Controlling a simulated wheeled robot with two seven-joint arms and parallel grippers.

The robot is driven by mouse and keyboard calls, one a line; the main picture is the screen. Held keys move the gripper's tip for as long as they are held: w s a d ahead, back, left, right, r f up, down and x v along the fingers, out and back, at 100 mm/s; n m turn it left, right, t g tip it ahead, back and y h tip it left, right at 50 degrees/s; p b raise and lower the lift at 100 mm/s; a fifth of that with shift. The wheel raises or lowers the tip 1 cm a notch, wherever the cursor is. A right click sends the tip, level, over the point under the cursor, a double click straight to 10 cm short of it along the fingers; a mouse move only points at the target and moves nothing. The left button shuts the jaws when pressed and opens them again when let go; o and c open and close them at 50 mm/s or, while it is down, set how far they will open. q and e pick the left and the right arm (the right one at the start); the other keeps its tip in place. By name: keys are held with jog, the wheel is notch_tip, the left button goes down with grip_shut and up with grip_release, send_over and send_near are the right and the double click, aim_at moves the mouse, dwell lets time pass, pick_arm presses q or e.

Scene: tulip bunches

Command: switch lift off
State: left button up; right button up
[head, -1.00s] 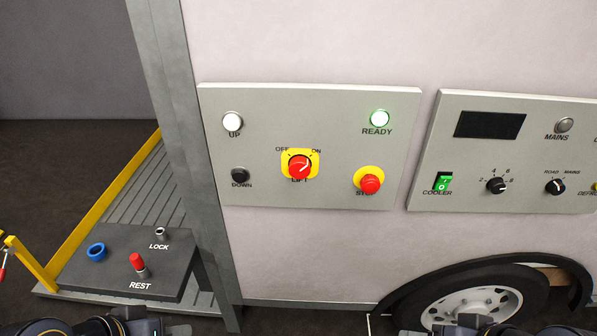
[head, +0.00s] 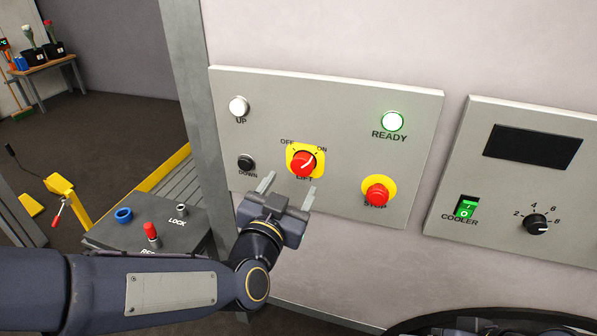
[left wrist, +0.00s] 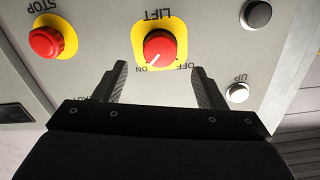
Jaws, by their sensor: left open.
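The lift switch (head: 303,163) is a red rotary knob on a yellow plate, marked OFF on the left and ON on the right. Its white pointer line aims up and right, at ON. In the left wrist view the knob (left wrist: 159,48) appears upside down, ahead of the fingers, with its line toward ON. My left gripper (head: 289,188) is open and empty, just below the knob in the head view, one finger to each side. It does not touch the knob. My right gripper is not in view.
The same panel (head: 330,110) holds a white UP button (head: 238,106), a black DOWN button (head: 246,162), a lit green READY lamp (head: 392,121) and a red STOP button (head: 377,194). A second panel (head: 555,125) with a cooler switch (head: 466,208) is at right. A dark control box (head: 150,225) stands lower left.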

aim_at(301, 168)
pick_arm(q)
jog(key=x, duration=0.6)
jog(key=shift+w+p, duration=0.15)
jog(key=shift+p, duration=0.25)
jog(key=shift+c, duration=0.4)
jog(key=c, duration=0.9)
